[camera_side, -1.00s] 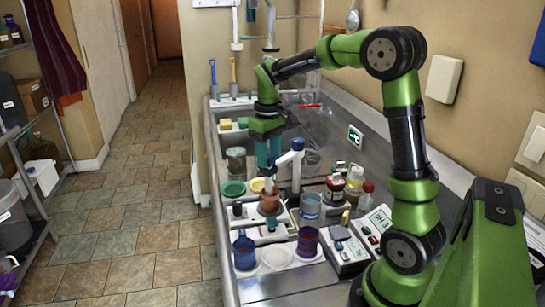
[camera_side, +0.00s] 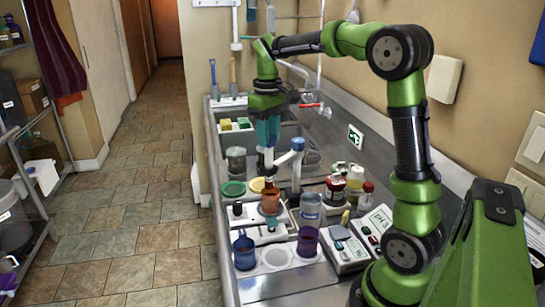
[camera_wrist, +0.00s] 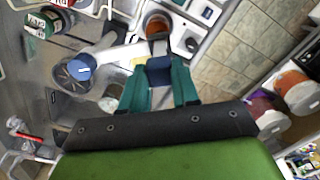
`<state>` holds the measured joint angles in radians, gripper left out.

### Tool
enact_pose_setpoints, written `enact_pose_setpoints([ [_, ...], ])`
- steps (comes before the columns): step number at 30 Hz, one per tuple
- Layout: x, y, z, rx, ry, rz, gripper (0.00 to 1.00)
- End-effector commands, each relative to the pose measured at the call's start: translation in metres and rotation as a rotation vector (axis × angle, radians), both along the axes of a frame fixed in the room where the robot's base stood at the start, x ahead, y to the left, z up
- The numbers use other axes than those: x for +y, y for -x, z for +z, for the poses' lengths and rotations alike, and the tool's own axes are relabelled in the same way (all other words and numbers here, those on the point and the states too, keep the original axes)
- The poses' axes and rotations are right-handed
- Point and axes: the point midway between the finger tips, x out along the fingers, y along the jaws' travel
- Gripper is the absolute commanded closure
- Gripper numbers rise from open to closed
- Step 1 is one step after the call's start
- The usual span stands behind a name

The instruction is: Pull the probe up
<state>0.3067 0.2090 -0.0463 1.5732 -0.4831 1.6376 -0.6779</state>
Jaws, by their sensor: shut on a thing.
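My gripper (camera_side: 267,146) has teal fingers pointing down over the sink bench. In the wrist view my gripper (camera_wrist: 160,88) is shut on the probe (camera_wrist: 159,70), which shows as a dark blue block between the fingers, with a grey part beyond it. In the side view the pale lower part of the probe (camera_side: 268,158) hangs below the fingertips. Below it stands a brown vessel (camera_side: 270,197), whose open mouth (camera_wrist: 157,24) shows in the wrist view. I cannot tell whether the probe's tip is still inside the vessel.
A white stand with a blue top (camera_side: 297,146) rises close to the right of the gripper. A blue jug (camera_side: 244,252), a purple cup (camera_side: 307,242) and a meter (camera_side: 345,250) stand nearer. A glass jar (camera_side: 236,161) is to the left. A tap arches behind.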

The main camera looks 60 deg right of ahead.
Motion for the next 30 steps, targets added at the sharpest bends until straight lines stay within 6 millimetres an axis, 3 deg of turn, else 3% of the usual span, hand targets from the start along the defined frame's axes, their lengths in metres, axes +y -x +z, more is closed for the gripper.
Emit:
enact_pose_setpoints([
  [5,0.000,-0.001,0.008,-0.018,0.003,-0.007,1.00],
  [6,0.000,-0.001,0.008,-0.019,0.003,-0.008,0.67],
  [11,0.000,-0.001,0.006,-0.016,0.003,-0.006,0.45],
  [22,0.000,-0.001,0.011,-0.013,0.003,-0.005,0.45],
  [26,0.000,-0.002,0.030,-0.016,0.004,-0.005,0.45],
  [30,0.000,-0.002,0.063,-0.018,0.004,-0.006,0.45],
])
